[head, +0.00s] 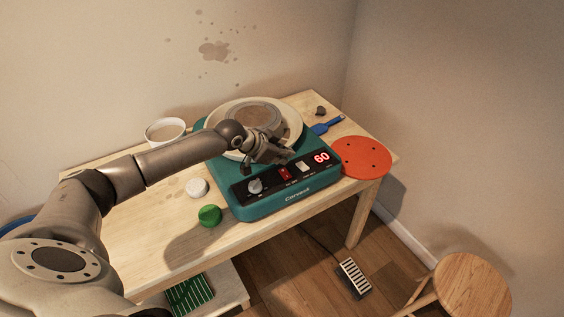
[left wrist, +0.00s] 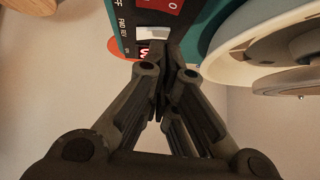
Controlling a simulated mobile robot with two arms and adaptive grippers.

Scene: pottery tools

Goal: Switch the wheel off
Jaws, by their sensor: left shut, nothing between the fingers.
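The teal pottery wheel (head: 262,208) stands on the wooden table, its dark front panel facing me. The panel has a grey knob (head: 255,186), a red switch (head: 285,174), a white switch (head: 302,167) and a red display reading 60 (head: 321,157). In the left wrist view the red switch (left wrist: 160,5) shows a "0" mark, and the white switch (left wrist: 153,33) is beside it. My left gripper (head: 272,156) is shut and empty, over the back edge of the panel; its fingertips (left wrist: 165,65) partly cover the display. Contact cannot be told. My right gripper is out of view.
The wheel head and pale splash pan (head: 293,112) sit just behind my gripper. A white bowl (head: 165,130), a white lid (head: 197,187), a green lid (head: 210,215), a blue tool (head: 328,125) and an orange disc (head: 362,157) surround the wheel. A stool (head: 472,285) and pedal (head: 354,278) are below.

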